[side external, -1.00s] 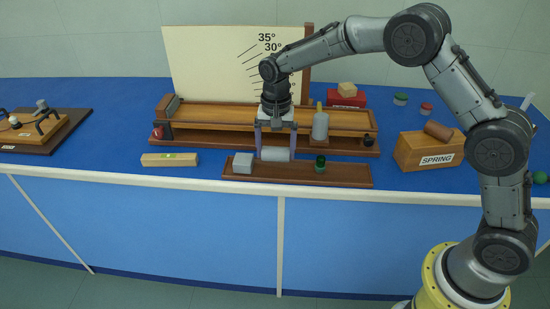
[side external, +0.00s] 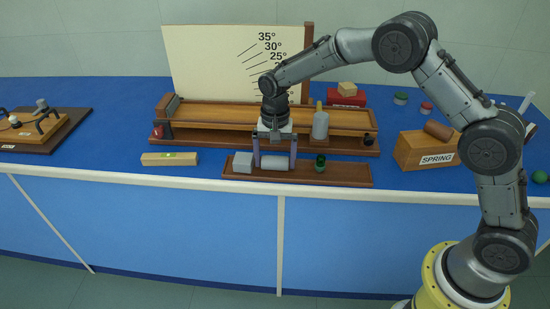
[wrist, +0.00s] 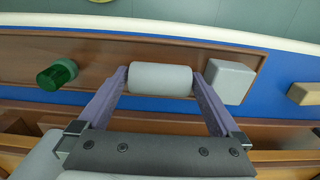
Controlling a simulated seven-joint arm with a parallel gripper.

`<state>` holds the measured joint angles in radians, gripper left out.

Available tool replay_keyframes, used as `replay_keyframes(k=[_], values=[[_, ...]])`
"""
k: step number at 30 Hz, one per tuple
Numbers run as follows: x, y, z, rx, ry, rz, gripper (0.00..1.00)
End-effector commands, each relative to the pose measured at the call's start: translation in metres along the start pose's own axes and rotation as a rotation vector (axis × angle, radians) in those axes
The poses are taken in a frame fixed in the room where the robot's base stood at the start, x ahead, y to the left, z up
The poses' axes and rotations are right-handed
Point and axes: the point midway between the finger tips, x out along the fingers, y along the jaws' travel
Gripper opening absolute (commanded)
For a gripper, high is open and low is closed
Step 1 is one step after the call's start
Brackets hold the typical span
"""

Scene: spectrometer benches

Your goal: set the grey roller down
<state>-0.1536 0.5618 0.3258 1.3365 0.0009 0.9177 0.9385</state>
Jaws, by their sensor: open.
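The grey roller (side external: 275,162) lies on its side on the low brown wooden board (side external: 335,181) at the front of the bench. My gripper (side external: 275,166) is open, with one finger past each end of the roller. In the wrist view the roller (wrist: 161,79) is between the fingers (wrist: 160,73). Any gap at its ends is too small to judge. The roller appears to rest on the board.
A grey block (side external: 243,162) is on the board left of the roller. Behind is a long wooden track (side external: 220,116) with a grey bottle-shaped weight (side external: 320,124). A SPRING box (side external: 415,153) is further right.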

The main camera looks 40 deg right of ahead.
Motion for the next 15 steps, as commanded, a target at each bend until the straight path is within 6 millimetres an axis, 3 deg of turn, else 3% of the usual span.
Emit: replay_keyframes(k=[5,15], values=[[-0.016,-0.001,-0.001,0.000,0.003,-0.004,1.00],[-0.084,-0.001,-0.001,0.000,0.003,-0.004,1.00]])
